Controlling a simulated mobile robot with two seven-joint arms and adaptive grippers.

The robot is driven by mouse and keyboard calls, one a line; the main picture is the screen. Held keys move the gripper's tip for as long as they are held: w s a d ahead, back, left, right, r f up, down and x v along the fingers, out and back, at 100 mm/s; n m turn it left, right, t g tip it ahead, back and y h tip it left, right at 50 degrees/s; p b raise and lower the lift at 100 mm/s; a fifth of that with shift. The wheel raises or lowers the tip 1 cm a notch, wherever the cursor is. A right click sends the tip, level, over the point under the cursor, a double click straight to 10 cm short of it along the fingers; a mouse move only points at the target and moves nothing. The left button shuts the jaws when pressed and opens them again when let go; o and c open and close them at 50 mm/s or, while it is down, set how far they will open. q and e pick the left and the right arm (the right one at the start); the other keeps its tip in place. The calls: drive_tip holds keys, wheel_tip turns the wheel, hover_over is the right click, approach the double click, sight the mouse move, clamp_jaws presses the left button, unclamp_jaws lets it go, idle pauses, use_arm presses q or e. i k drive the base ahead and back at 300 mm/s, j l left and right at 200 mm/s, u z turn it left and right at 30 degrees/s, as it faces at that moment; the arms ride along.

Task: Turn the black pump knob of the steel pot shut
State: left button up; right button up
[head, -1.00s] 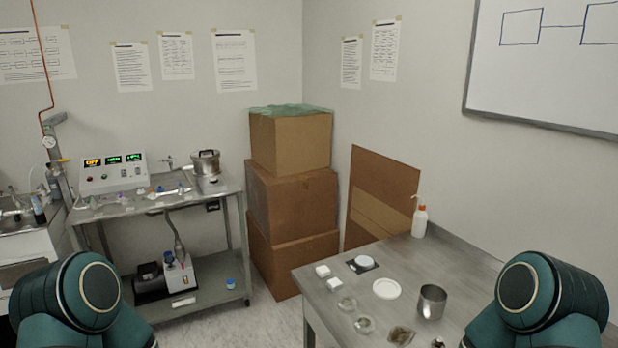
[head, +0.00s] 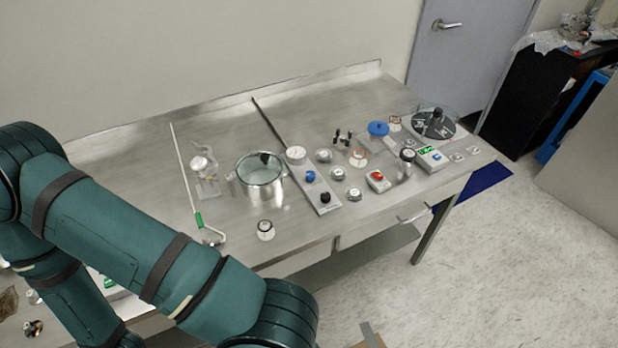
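The steel pot (head: 259,184) stands on the steel bench, with a clear glass lid on top. A grey panel strip (head: 316,188) lies to the right of the pot. It carries a white round part (head: 296,154), a blue knob (head: 310,176) and a black knob (head: 325,198) at its near end. Which way the black knob is turned is too small to tell. A green arm of mine crosses the lower left, in front of the bench's near left part. Neither gripper shows, so I cannot see what they hold.
The steel bench (head: 225,125) has a raised back edge and free room behind the pot. Several small jars and a red-button box (head: 377,180) stand right of the strip. A small white-capped jar (head: 266,229) stands near the front edge. Floor is open at right.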

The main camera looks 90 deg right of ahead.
sight(326, 198)
drive_tip(key=k+l+z, duration=0.1)
drive_tip(key=k+z, duration=0.4)
drive_tip(key=z, duration=1.6)
drive_tip(key=j+z, duration=0.2)
drive_tip(key=z, duration=0.3)
drive_tip(key=k+j+z, duration=0.1)
drive_tip(key=z, duration=0.4)
drive_tip(key=k+j, duration=0.15)
drive_tip(key=j, duration=0.2)
drive_tip(key=k+j, duration=0.15)
drive_tip(key=j, duration=0.25)
